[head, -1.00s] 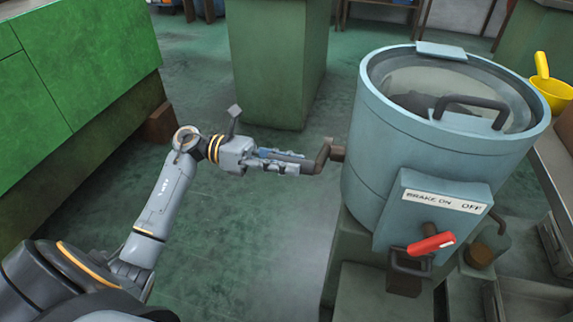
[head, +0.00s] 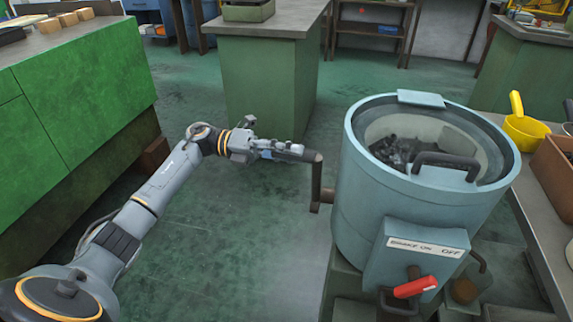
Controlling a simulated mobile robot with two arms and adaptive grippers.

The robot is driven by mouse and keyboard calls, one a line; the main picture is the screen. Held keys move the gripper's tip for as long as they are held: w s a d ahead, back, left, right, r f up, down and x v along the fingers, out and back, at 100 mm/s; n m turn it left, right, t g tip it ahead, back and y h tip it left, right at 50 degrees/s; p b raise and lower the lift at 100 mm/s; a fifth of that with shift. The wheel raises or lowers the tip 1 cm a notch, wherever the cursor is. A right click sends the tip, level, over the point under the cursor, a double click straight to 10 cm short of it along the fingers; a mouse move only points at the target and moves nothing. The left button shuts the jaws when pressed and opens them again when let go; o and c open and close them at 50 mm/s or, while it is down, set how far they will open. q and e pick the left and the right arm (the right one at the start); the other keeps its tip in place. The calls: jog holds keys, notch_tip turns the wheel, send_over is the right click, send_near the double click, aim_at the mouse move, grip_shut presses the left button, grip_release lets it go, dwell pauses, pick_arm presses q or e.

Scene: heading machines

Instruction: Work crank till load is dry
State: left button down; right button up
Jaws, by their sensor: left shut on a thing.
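The crank (head: 317,182) is a dark brown bent arm on the left side of a pale blue drum (head: 345,195). My left gripper (head: 285,151) is shut on the crank's handle, at the upper end of the crank arm, left of the drum. The drum's lid (head: 440,177) has a dark handle and a clear window. The dark load (head: 398,150) shows through the window; I cannot tell whether it is wet or dry. A red-handled brake lever (head: 415,287) sits below a "BRAKE ON / OFF" label (head: 427,247). My right gripper is not in view.
A green cabinet (head: 75,105) stands at the left and a green bench (head: 262,85) behind. At the right, a worktop (head: 535,215) holds a yellow scoop (head: 525,130) and a brown box (head: 555,168). The floor (head: 235,225) around my left arm is clear.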

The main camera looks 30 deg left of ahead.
pick_arm(q)
jog(key=shift+w+a+r+n, duration=0.1)
jog(key=shift+w+a+n, duration=0.05)
jog(key=shift+w+n, duration=0.4)
jog(key=shift+w+a+r+n, duration=0.1)
jog(key=shift+w+a+n, duration=0.15)
jog(key=shift+w, duration=0.4)
jog(key=shift+w+a+r+n, duration=0.1)
jog(key=shift+w+n, duration=0.4)
jog(key=shift+w, duration=0.1)
jog(key=c, duration=1.1)
grip_release()
jog(key=shift+o, duration=0.2)
jog(key=v, duration=1.2)
